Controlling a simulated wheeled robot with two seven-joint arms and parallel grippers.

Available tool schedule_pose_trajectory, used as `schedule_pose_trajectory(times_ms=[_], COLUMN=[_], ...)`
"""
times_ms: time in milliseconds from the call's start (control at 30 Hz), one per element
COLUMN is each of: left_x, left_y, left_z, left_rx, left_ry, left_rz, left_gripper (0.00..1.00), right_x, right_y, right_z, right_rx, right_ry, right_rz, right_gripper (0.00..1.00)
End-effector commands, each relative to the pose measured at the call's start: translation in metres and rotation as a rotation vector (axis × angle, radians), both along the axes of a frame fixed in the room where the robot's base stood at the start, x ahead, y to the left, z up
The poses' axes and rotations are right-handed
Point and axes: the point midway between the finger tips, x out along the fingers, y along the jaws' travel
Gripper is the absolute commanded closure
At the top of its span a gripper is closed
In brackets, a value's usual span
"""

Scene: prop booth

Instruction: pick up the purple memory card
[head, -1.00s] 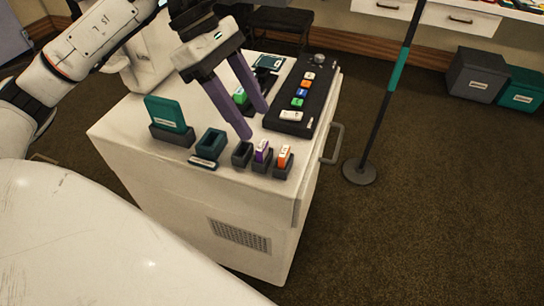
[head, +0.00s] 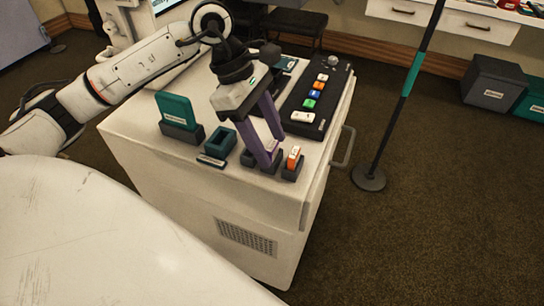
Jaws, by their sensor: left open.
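The purple memory card (head: 272,146) stands upright in a small dark holder near the front right of the white cabinet's top. It shows with a pale face and is partly hidden by my left gripper's fingers. My left gripper (head: 274,153) is open and points down over the card. Its two purple-grey fingers appear on either side of the card in the picture; I cannot tell whether they touch it. My right gripper is not in view.
An orange card (head: 293,157) stands in a holder close on the right. A teal open box (head: 217,142) and a teal upright card (head: 176,108) are to the left. A black button panel (head: 311,100) lies behind. A pole (head: 390,125) stands right of the cabinet.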

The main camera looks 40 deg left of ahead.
Motion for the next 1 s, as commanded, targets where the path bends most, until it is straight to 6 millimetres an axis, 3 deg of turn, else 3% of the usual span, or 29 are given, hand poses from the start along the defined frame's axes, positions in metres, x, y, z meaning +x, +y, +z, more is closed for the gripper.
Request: schedule_pose_trajectory(times_ms=[200,500,767,1000], left_x=[0.000,0.000,0.001,0.002], left_y=[0.000,0.000,0.000,0.000], left_z=[0.000,0.000,0.002,0.040], left_rx=[0.000,0.000,0.000,0.000], left_ry=[0.000,-0.001,-0.002,-0.008], left_rz=[0.000,0.000,0.001,0.000], left_gripper=[0.50,1.00,1.00,1.00], right_x=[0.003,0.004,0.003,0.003], right_y=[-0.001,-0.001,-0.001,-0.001], right_z=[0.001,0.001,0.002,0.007], right_rx=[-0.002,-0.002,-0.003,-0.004], right_ry=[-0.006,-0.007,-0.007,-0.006], right_rz=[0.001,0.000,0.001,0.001], right_gripper=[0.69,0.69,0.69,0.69])
